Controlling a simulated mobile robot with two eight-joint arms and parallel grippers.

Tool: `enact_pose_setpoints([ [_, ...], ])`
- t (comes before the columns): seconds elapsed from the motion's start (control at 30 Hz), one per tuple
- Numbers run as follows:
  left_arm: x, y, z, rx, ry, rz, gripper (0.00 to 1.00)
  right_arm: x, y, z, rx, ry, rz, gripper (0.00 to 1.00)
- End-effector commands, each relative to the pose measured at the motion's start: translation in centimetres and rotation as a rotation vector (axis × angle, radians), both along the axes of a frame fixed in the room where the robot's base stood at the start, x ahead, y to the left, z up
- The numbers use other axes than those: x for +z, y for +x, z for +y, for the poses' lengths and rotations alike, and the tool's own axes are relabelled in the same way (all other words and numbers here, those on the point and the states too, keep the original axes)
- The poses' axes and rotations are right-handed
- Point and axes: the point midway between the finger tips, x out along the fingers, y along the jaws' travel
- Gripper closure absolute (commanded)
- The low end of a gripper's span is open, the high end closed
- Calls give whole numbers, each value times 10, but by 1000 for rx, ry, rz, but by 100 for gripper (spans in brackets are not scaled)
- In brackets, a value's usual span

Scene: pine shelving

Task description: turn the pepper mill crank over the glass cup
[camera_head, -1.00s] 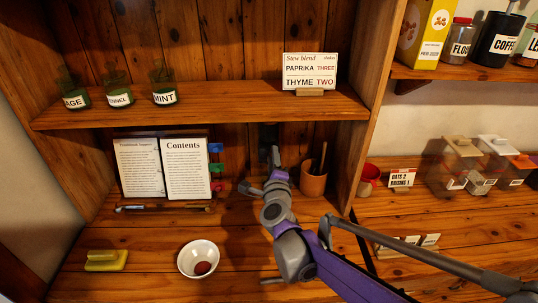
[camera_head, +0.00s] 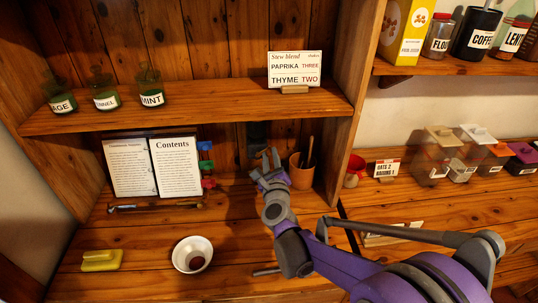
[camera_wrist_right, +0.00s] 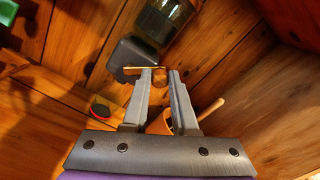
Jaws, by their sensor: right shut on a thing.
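The pepper mill shows as a dark grey body (camera_wrist_right: 135,58) against the plank wall in the right wrist view. In the head view the dark mill (camera_head: 257,134) is small at the back of the lower bay. Its brass crank (camera_wrist_right: 139,68) ends in a small wooden knob (camera_wrist_right: 160,76). My right gripper (camera_head: 269,158) is shut on this knob, which sits between its fingertips in the wrist view. A glass vessel (camera_wrist_right: 166,18) with dark contents is cut off at the top there; I cannot tell whether it is the cup. My left gripper is not in view.
A brown pot (camera_head: 301,172) with a wooden handle stands close right of my gripper. An open book (camera_head: 152,168) with coloured tabs stands to the left. A white bowl (camera_head: 192,254) and yellow block (camera_head: 101,260) are in front. A shelf (camera_head: 200,108) runs above.

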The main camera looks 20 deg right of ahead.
Motion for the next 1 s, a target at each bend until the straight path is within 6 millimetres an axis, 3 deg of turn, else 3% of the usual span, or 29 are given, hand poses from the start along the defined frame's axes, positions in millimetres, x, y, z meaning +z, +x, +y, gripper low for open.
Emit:
enact_pose_setpoints([
  [0.5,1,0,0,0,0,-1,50,-1,0,-1,-1,21,-5,100],
  [0.53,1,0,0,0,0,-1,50,-1,0,-1,-1,21,-5,72],
  [0.7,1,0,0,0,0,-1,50,-1,0,-1,0,20,-6,43],
  [1.0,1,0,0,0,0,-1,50,-1,-1,0,1,20,-5,43],
])
